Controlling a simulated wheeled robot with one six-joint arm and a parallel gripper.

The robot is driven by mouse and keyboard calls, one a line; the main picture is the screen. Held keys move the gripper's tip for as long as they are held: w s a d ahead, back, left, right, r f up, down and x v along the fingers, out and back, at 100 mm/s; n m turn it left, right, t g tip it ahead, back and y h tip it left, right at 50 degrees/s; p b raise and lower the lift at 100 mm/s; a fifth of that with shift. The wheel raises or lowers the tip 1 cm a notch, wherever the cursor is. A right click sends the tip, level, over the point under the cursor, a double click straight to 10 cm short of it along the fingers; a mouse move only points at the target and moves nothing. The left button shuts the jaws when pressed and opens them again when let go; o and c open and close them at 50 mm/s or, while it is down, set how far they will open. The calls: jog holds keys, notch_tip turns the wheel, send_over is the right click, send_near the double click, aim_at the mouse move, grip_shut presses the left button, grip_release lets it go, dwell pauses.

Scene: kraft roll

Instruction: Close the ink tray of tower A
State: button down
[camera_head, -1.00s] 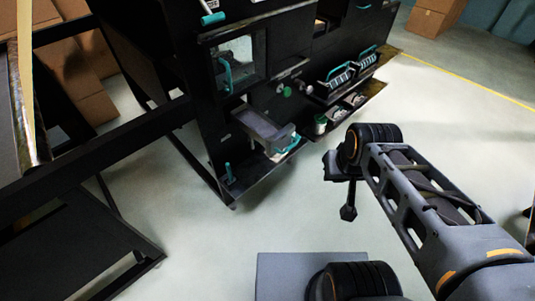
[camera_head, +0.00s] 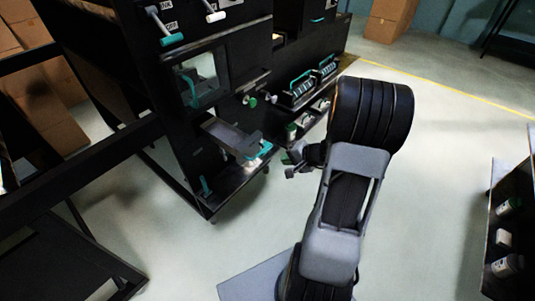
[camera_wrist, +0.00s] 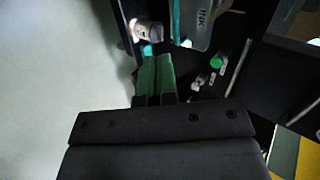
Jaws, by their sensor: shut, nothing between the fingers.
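The ink tray (camera_head: 232,137) of the black machine sticks out from its front, a grey tray with a teal handle (camera_head: 262,151) at its outer end. In the wrist view the tray's grey front, marked INK (camera_wrist: 203,22), shows at the top, with a teal strip on its left. My gripper (camera_head: 288,158) is just right of the tray's handle end in the head view. In the wrist view its two green fingers (camera_wrist: 156,62) are together and empty, below the tray front and apart from it. The tower's letter is not readable.
A black shelf (camera_head: 232,185) juts out below the tray. A green knob (camera_wrist: 216,62) and pale knobs sit beside the tray. Teal-handled rollers (camera_head: 300,90) are farther along.

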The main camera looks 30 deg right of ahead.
jog(key=w+a+f+m+p, duration=0.1)
jog(key=w+a+f+p, duration=0.1)
jog(key=w+f, duration=0.5)
jog(key=shift+w+t+h+p, duration=0.35)
jog(key=shift+w+t+h, duration=0.05)
jog(key=shift+w, duration=1.5)
